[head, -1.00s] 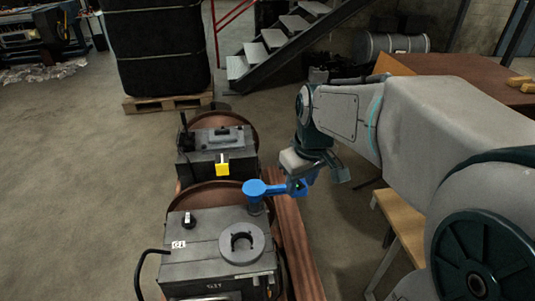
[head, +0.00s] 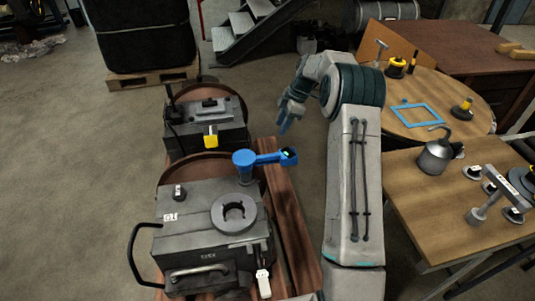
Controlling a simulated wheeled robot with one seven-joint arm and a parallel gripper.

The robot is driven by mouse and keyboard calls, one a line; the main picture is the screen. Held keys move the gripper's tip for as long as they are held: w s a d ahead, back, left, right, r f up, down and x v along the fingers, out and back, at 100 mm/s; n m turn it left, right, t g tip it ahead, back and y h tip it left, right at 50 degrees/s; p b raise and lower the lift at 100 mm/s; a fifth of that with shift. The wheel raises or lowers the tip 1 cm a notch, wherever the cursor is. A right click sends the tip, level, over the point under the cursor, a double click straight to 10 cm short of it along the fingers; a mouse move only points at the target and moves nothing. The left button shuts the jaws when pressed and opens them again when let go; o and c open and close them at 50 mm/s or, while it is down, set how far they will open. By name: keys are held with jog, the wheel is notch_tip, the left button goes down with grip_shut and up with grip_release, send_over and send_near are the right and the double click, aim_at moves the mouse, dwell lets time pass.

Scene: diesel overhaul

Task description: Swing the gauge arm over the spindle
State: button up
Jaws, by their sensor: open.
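The blue gauge arm (head: 268,158) is on a short post at the back right corner of the near grey machine box (head: 190,240). It points to the right, away from the spindle, with a small dark display at its free end. The spindle (head: 234,212) appears to be the round grey ring with a dark centre on top of the same box. The gauge arm is not over it.
A second grey box (head: 208,125) with a yellow block (head: 211,138) stands behind. A wooden table (head: 400,190) at right holds an oil can (head: 436,154) and tools; a round table (head: 456,112) holds a blue frame (head: 418,115). A black handle (head: 133,255) sticks out at left.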

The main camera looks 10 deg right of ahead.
aim_at(267, 155)
jog(key=x, duration=0.4)
jog(key=p+x, duration=0.1)
jog(key=x, duration=0.9)
jog(key=shift+w+d+f+p, duration=0.15)
jog(key=shift+w+f+p, duration=0.1)
jog(key=shift+f+p, duration=0.1)
grip_shut()
